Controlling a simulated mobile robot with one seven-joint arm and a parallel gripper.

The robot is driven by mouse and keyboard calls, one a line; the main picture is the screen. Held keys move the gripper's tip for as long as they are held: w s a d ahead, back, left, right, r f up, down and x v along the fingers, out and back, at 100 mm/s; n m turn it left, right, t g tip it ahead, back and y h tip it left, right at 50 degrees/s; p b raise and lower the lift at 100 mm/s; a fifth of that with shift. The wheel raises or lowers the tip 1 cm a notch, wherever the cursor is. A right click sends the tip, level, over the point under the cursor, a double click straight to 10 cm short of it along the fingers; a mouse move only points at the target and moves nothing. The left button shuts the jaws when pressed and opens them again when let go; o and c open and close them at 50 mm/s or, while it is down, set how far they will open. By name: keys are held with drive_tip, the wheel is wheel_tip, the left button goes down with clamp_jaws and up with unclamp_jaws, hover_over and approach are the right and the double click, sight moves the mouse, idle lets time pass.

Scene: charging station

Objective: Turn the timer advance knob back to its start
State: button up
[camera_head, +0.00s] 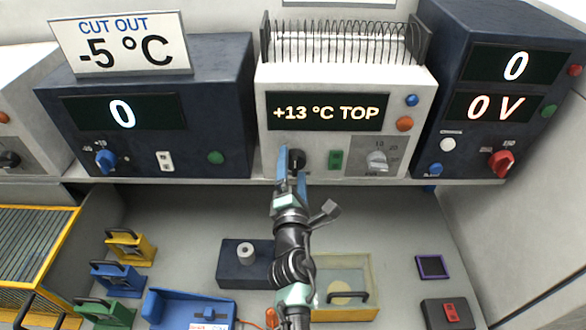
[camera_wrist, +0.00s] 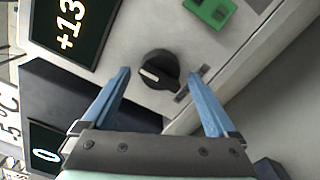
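A black round knob (camera_head: 296,159) with a pale pointer line sits on the front of the white middle unit, below its "+13 °C TOP" display. I cannot read a label that confirms it as the timer advance knob. In the wrist view the knob (camera_wrist: 159,70) lies between the two blue fingertips, its pointer slanting up-left to lower-right. My gripper (camera_head: 293,166) is in front of this knob. In the wrist view my gripper (camera_wrist: 160,75) is open, with a gap on both sides of the knob.
Dark units with a blue knob (camera_head: 106,160) and a red knob (camera_head: 501,161) flank the white unit. Below are several coloured modules and a yellow tray (camera_head: 345,313).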

drive_tip(key=shift+s, duration=0.15)
drive_tip(key=s+p, duration=0.5)
drive_tip(key=s, duration=0.7)
drive_tip(key=shift+s, duration=0.35)
drive_tip(key=w+d+r+m+t+h+b, duration=0.25)
drive_tip(key=r+m, duration=0.35)
drive_tip(key=r, duration=0.6)
drive_tip(key=w+d+r+m+t+h+b, duration=0.1)
drive_tip(key=d+r+m+t+b, duration=0.15)
drive_tip(key=r+m, duration=0.6)
drive_tip(key=s+a+r+m+t+y+b, duration=0.1)
drive_tip(key=s+a+r+m+t+b, duration=0.1)
drive_tip(key=s+r, duration=0.5)
drive_tip(key=s+a+r+m+t+y+b, duration=0.2)
drive_tip(key=s+r+m+b, duration=0.2)
drive_tip(key=r, duration=1.3)
drive_tip(key=s+m, duration=0.3)
drive_tip(key=shift+s+a, duration=0.15)
drive_tip(key=shift+a, duration=0.15)
drive_tip(key=shift+y, duration=0.25)
